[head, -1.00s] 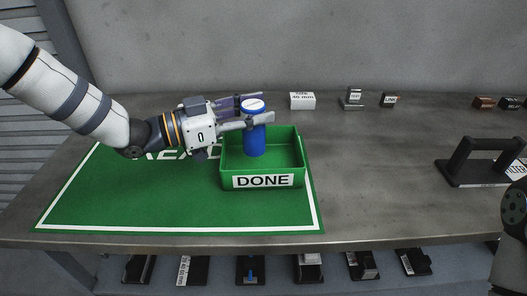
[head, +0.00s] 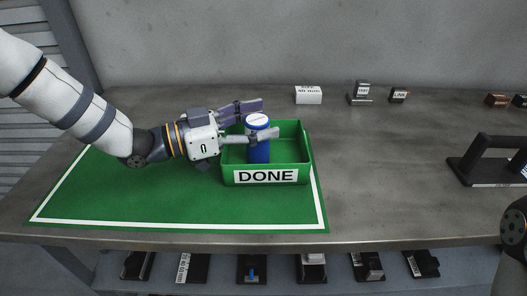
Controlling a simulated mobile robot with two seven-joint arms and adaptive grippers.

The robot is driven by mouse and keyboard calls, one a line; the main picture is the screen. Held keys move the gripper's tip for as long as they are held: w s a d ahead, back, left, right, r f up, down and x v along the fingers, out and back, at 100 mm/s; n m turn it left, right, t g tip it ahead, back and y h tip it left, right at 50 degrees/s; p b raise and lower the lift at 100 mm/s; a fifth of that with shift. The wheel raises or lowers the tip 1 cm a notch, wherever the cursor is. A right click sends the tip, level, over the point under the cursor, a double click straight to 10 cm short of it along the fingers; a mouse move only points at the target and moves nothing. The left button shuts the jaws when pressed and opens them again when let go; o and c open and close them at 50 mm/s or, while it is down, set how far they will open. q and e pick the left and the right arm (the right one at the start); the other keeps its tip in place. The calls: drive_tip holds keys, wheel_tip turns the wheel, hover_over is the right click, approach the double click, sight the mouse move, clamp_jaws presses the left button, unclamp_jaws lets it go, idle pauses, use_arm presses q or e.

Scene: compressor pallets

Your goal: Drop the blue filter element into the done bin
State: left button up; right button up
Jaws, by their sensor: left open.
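The blue filter element (head: 259,152) is a blue cylinder with a white top. It stands upright inside the green done bin (head: 306,150), in its left part, with its top above the rim. The bin has a white DONE label on its front wall. My left gripper (head: 262,120) reaches in from the left and is open, with one finger in front of the filter and one behind it. The fingers look apart from the filter; the near finger hides part of it. My right gripper is not in view; only a dark part of my right arm shows at the right edge.
The bin stands on a green mat (head: 120,195) with a white border. A black carrier with a handle (head: 490,155) stands at the right. Small labelled boxes (head: 308,95) line the back. The table between bin and carrier is clear.

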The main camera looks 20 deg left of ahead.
use_arm(q)
drive_tip(key=v, duration=1.2)
